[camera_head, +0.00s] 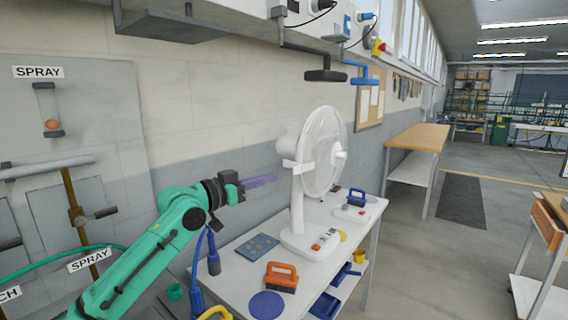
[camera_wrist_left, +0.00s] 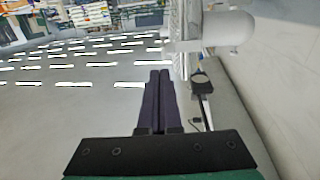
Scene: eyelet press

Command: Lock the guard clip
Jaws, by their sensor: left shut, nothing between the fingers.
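A white desk fan (camera_head: 323,150) stands upright on the white table, its round guard facing right. A small white tab (camera_head: 289,163) sticks out at the guard's left edge; it may be the guard clip, but I cannot tell whether it is locked. My left gripper (camera_head: 273,179) is shut and empty, its purple fingers pointing at the fan just left of the tab and apparently apart from it. In the left wrist view the shut fingers (camera_wrist_left: 160,73) lie beside the guard's edge (camera_wrist_left: 181,45) and the fan's white housing (camera_wrist_left: 215,31). My right gripper is not in view.
The white table (camera_head: 232,276) also holds an orange-handled brush (camera_head: 281,277), a blue disc (camera_head: 267,305), a blue mat (camera_head: 257,247) and a blue-handled tool (camera_head: 357,198). Black (camera_head: 325,75) and blue (camera_head: 362,81) levers hang above. The wall is close behind the fan.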

